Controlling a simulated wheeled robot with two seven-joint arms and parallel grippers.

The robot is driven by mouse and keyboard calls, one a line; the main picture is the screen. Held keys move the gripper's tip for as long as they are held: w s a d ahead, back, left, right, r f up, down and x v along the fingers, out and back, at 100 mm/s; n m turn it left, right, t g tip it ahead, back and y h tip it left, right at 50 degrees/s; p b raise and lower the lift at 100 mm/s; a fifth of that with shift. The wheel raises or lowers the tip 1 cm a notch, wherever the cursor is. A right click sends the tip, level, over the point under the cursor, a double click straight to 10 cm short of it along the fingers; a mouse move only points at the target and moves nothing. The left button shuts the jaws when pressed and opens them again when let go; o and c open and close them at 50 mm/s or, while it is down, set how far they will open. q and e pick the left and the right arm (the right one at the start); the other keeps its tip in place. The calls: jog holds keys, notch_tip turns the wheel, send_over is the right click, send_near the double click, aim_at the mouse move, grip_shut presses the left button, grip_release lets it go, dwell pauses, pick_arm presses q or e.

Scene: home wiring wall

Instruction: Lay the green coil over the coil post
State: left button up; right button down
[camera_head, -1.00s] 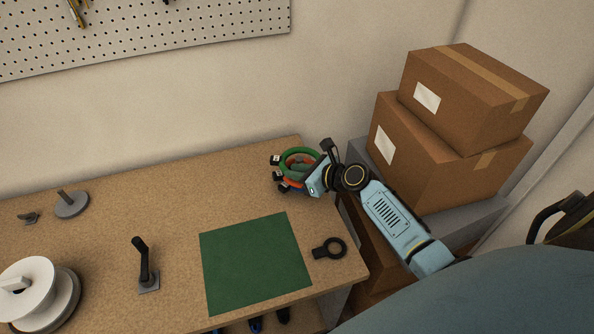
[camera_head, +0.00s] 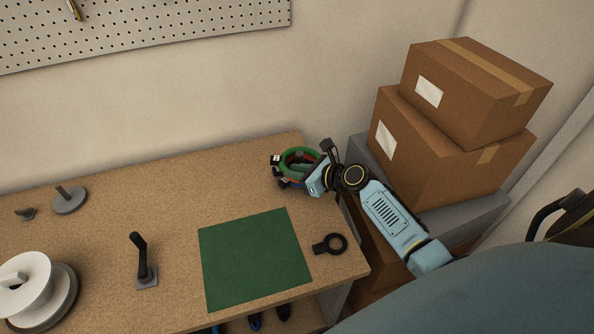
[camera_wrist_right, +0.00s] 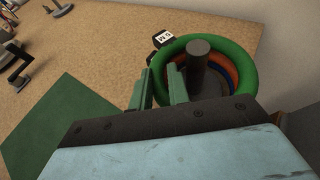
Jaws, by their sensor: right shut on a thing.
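The green coil (camera_head: 291,151) is at the back right corner of the workbench, with a small tag on its side. In the right wrist view the green coil (camera_wrist_right: 246,49) surrounds the dark upright coil post (camera_wrist_right: 199,58). A red-orange coil (camera_wrist_right: 232,68) and a blue coil lie lower around the same post. My right gripper (camera_wrist_right: 161,86) is shut on the near left side of the green coil, its fingers beside the post. Its fingers partly hide the coil; whether the coil rests on the lower ones I cannot tell. My left gripper is not in view.
A green mat (camera_head: 254,258) and a black ring-shaped tool (camera_head: 331,244) lie in front. A black angled stand (camera_head: 142,262), a white spool (camera_head: 27,281) and a grey disc with a peg (camera_head: 70,203) stand left. Cardboard boxes (camera_head: 450,150) stand right. The bench's back middle is clear.

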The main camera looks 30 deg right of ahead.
jog(key=c, duration=1.3)
grip_release()
jog(key=shift+o, duration=0.2)
jog(key=shift+s, duration=0.1)
jog(key=p+v, duration=0.3)
jog(key=v, duration=1)
jog(key=shift+d, duration=0.1)
